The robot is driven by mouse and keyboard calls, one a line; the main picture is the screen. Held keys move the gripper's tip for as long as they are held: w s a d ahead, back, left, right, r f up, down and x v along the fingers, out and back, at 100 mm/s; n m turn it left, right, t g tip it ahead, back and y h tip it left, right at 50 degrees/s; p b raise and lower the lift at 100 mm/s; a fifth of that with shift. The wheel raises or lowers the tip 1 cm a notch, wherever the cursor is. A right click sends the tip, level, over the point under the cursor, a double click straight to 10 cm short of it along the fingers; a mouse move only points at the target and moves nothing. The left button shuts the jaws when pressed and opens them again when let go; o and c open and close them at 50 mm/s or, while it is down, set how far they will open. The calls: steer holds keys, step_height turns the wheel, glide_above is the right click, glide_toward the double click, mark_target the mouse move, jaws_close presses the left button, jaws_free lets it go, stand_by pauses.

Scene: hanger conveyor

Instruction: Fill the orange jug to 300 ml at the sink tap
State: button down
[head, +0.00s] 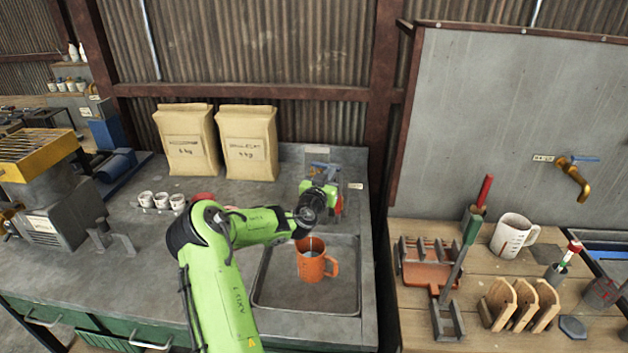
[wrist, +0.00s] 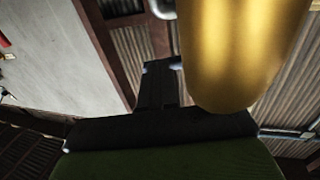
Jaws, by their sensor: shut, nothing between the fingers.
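The orange jug (head: 312,266) stands upright in the sink basin (head: 340,302), with its handle to the right. A thin pale streak, like a water stream, runs down into its mouth. Its fill level and any markings cannot be read. The tap's blue handle (head: 321,166) shows just behind the end of my arm, which hides most of the tap. In the wrist view a large golden pipe (wrist: 240,50), likely the tap, is close beside my gripper (wrist: 158,72). The dark fingers are shut and empty. Whether they touch the tap cannot be told.
Two paper sacks (head: 190,143) stand at the back of the counter, with small white cups (head: 161,200) in front. Right of a gap, a wooden bench (head: 405,340) holds a white measuring jug (head: 511,236) and racks. Another brass tap (head: 575,180) is on the right wall.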

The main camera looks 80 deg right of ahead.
steer(key=n+t, duration=0.1)
steer(key=s+d+t, duration=0.1)
steer(key=shift+s+d+n+t+p, duration=0.1)
steer(key=shift+d+n+t+p, duration=0.15)
steer(key=shift+n+t+p, duration=0.15)
stand_by(0.6)
